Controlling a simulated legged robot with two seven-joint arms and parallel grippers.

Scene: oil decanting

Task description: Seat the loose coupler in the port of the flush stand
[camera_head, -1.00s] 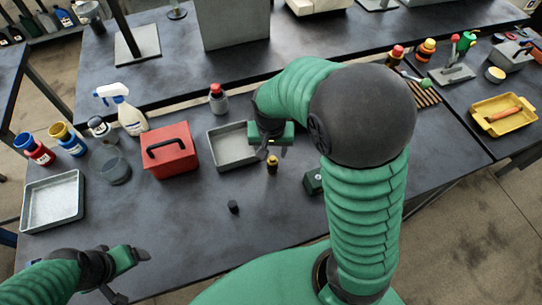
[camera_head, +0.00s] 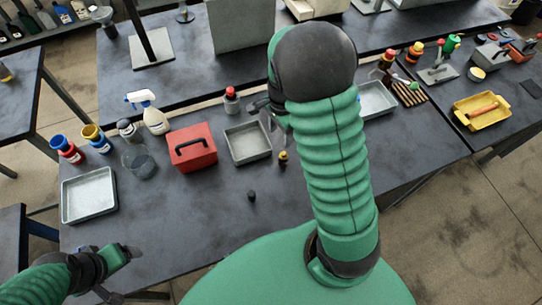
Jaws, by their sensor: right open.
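A small black cylindrical piece (camera_head: 251,196) stands alone on the front of the bench. A small dark piece with a yellow-brass top (camera_head: 283,158) stands farther back, beside the grey tray. I cannot tell which of these is the loose coupler. The flush stand cannot be made out; my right arm covers part of the bench. My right gripper (camera_head: 268,116) is open and empty, above the back of the grey tray's right side and partly hidden by its own arm. My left gripper (camera_head: 130,270) is at the front left edge with its fingers apart, holding nothing.
A grey tray (camera_head: 230,134), a red toolbox (camera_head: 192,160), a red-capped bottle (camera_head: 232,104) and a spray bottle (camera_head: 155,120) line the back.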

